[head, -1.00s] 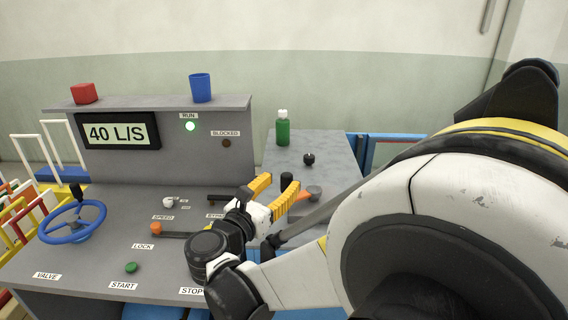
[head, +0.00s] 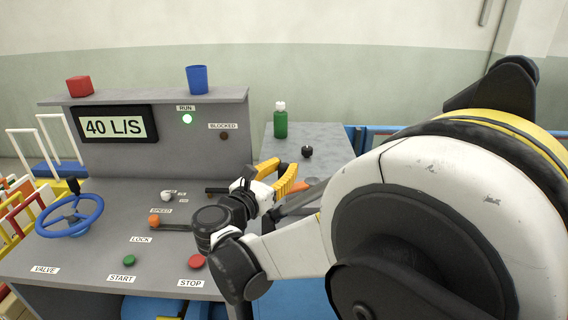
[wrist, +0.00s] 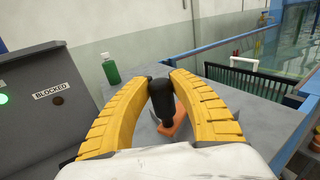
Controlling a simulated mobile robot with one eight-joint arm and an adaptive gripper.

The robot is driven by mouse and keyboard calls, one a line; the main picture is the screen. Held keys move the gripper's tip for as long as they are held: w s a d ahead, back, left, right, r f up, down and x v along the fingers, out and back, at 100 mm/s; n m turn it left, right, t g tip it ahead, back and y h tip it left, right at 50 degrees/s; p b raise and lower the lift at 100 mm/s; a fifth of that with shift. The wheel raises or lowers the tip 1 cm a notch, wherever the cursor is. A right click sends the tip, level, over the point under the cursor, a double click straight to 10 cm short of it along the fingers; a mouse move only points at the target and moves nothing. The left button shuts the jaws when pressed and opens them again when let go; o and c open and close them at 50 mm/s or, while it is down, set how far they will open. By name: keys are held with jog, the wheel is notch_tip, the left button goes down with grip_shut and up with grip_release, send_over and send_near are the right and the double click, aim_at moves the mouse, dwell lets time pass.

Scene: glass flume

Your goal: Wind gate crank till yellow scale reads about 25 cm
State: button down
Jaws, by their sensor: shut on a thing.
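The crank has a black upright handle (wrist: 161,100) and an orange arm (wrist: 178,122), standing on the grey side bench. My gripper (wrist: 160,76) has its yellow fingers on both sides of the black handle and is shut on it. In the head view my gripper (head: 280,174) is over the side bench and hides the handle; part of the orange crank arm (head: 298,186) shows beside it. The yellow scale cannot be made out in either view.
The console (head: 120,215) at left carries a blue valve wheel (head: 70,217), buttons and a 40 L/S display (head: 114,126). The green RUN lamp (head: 187,118) is lit.

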jog(key=w+m+g+h, duration=0.1)
jog(key=w+m+h, duration=0.1)
jog(key=shift+a+g+h, duration=0.3)
jog(key=shift+a+g, duration=0.1)
jog(key=shift+w, duration=0.25)
jog(key=c, duration=1.1)
grip_release()
jog(key=shift+a, duration=0.1)
jog(key=v, duration=1.2)
